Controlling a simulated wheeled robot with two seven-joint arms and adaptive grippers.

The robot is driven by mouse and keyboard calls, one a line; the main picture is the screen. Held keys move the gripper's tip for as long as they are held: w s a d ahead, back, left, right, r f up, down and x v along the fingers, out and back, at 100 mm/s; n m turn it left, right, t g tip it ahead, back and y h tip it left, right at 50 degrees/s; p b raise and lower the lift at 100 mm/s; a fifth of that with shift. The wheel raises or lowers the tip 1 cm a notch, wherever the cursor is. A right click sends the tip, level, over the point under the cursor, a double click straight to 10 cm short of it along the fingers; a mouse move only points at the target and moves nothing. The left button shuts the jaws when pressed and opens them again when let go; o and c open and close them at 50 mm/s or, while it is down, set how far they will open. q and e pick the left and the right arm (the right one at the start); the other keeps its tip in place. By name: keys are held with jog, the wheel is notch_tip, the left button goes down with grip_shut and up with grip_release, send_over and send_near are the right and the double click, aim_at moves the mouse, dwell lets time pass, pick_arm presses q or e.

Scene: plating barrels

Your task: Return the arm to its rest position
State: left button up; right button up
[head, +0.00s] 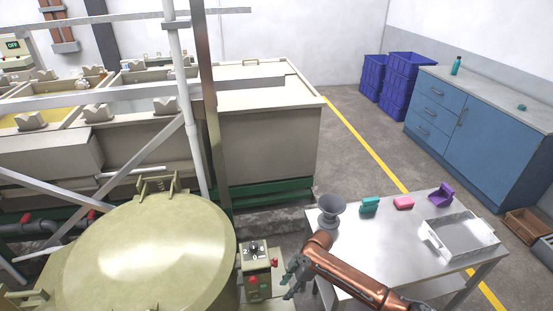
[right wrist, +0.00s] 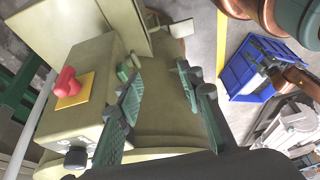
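My right arm, copper-coloured, comes in from the lower right in the head view over the front of the metal table. Its gripper (head: 290,279) is just right of a small control box (head: 256,266) with a dial, a red knob and coloured buttons. In the right wrist view, the gripper (right wrist: 158,72) has its two green-padded fingers apart with nothing held between them. The control box (right wrist: 75,115) is at the left there, with a red knob (right wrist: 68,84) on a yellow plate. I cannot tell whether the fingers touch the box.
A large round-lidded vessel (head: 145,255) stands left of the box. The metal table (head: 375,245) holds a grey funnel (head: 330,211), teal, pink and purple items, and a grey tray (head: 460,238). Long tanks (head: 265,140) stand behind; open floor lies beyond the table.

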jog(key=s+d+f+m+t+y, duration=0.1)
jog(key=s+f+m, duration=0.2)
jog(key=s, duration=0.3)
jog(key=s+d+f+m+t+y, duration=0.1)
jog(key=s+f+m, duration=0.15)
jog(key=s, duration=0.35)
jog(key=s+d+r+m+t+h, duration=0.15)
jog(key=s+d+m+h, duration=0.4)
jog(key=s+d, duration=0.75)
jog(key=s+d+r+m+t+h, duration=0.1)
jog(key=s+d+r+m+h, duration=0.1)
jog(key=s+d+m, duration=1.1)
notch_tip(320, 180, down, 30)
jog(key=w+d+r+n+g, duration=0.1)
jog(key=w+d+n, duration=0.15)
jog(key=n, duration=0.25)
jog(key=s+f+g, duration=0.1)
jog(key=s+f, duration=1.7)
jog(key=s, duration=0.1)
jog(key=shift+a+f+n+g+y, duration=0.25)
jog(key=shift+f+n+g+y, duration=0.1)
jog(key=shift+y, duration=0.1)
